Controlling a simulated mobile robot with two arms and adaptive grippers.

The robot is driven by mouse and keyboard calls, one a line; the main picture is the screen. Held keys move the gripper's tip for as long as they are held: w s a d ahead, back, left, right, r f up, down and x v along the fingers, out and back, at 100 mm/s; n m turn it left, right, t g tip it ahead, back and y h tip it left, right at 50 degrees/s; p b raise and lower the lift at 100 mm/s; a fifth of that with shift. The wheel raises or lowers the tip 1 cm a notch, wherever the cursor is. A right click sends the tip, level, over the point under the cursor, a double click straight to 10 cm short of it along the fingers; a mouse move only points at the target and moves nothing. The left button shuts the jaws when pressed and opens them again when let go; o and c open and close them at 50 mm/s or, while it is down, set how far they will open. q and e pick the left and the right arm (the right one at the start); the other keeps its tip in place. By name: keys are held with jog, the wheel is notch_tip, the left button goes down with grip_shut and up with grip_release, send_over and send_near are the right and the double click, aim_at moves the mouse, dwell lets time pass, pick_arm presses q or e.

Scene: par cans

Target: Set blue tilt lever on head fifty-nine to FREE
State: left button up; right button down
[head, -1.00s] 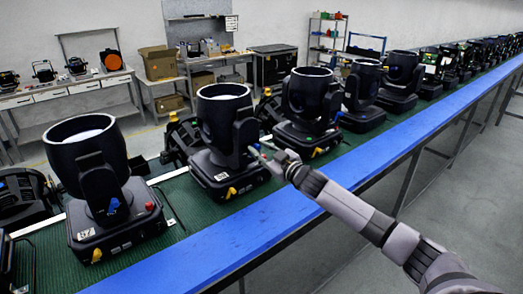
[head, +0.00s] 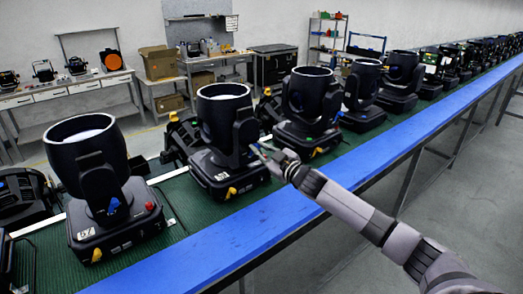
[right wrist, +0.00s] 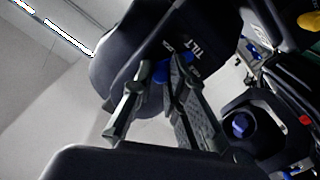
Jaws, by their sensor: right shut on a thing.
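In the head view, my right gripper (head: 260,150) reaches the right side of a black moving head (head: 225,118), the second from the left on the bench. The small label on its base is too small to read. In the right wrist view, the fingers of my right gripper (right wrist: 157,75) are shut on a blue tilt lever (right wrist: 158,71), one finger on each side. The word TILT is printed beside the lever, on the black yoke. The fingers hide part of the lever, and its setting cannot be read. My left gripper is not in view.
A similar head (head: 92,170) stands to the left, its label seeming to read 57, with its own blue lever (head: 114,205). Another head (head: 308,105) stands close on the right. The blue bench edge (head: 290,208) in front is clear.

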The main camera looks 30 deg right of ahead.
jog(key=a+n, duration=0.1)
jog(key=n, duration=0.5)
jog(key=a+n, duration=0.1)
jog(key=n, duration=0.2)
jog(key=shift+s+a, duration=0.1)
jog(key=shift+a, duration=0.2)
jog(key=shift+a+f+n+b, duration=0.2)
jog(key=shift+n+b, duration=0.1)
jog(key=shift+n, duration=0.6)
jog(key=c, duration=1.6)
grip_release()
jog(key=shift+r, duration=0.1)
jog(key=shift+s, duration=0.1)
send_near(246, 148)
jog(key=shift+s+d, duration=0.1)
jog(key=shift+s, duration=2.85)
